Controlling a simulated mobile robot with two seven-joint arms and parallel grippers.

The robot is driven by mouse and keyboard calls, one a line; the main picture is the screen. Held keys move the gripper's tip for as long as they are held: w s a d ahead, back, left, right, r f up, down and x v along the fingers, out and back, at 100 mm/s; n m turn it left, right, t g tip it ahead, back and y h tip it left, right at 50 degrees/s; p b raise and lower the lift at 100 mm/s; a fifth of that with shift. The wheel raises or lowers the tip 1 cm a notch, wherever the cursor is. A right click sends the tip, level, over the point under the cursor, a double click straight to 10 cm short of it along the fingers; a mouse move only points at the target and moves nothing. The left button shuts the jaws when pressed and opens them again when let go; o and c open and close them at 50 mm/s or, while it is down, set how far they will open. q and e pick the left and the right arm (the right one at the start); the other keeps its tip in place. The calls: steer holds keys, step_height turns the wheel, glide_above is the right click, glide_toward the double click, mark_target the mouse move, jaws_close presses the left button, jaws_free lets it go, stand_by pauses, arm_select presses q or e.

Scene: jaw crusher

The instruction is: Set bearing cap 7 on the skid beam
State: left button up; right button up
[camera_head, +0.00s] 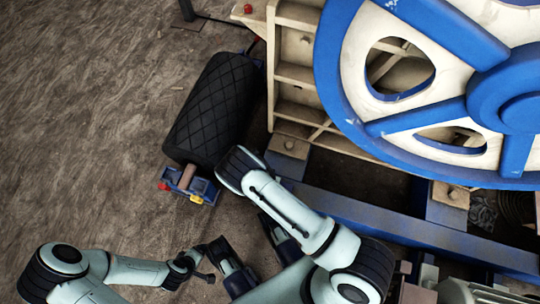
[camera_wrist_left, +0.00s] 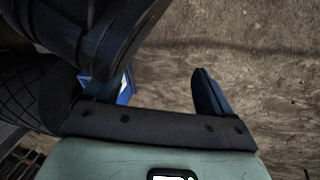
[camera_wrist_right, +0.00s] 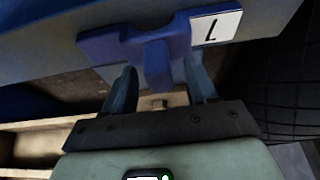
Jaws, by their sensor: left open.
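Bearing cap 7 (camera_wrist_right: 155,40) is a blue T-shaped piece with a white tag bearing a black mark like an upside-down 7. In the right wrist view it lies against the blue skid beam (camera_wrist_right: 40,50). My right gripper (camera_wrist_right: 162,72) has its fingers either side of the cap's stem; whether they press on it I cannot tell. In the head view my right arm hides the cap and gripper; the beam (camera_head: 385,218) runs below the flywheel. My left gripper (camera_wrist_left: 160,82) is open and empty over the floor; it shows low in the head view (camera_head: 208,262).
A black quilted roll (camera_head: 212,108) lies left of the crusher frame. A small blue rack (camera_head: 186,186) with red and yellow bits stands at its lower end. The big blue and white flywheel (camera_head: 345,70) fills the upper right. Bare floor lies at the left.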

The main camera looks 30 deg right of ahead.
arm_select(q)
step_height(320, 180, up, 6)
steer(key=d+p, duration=0.2)
steer(key=p, duration=0.2)
steer(key=shift+w+d, duration=0.15)
steer(key=shift+d, duration=0.1)
arm_select(e)
steer(key=v, duration=1.2)
steer(key=shift+r, duration=0.1)
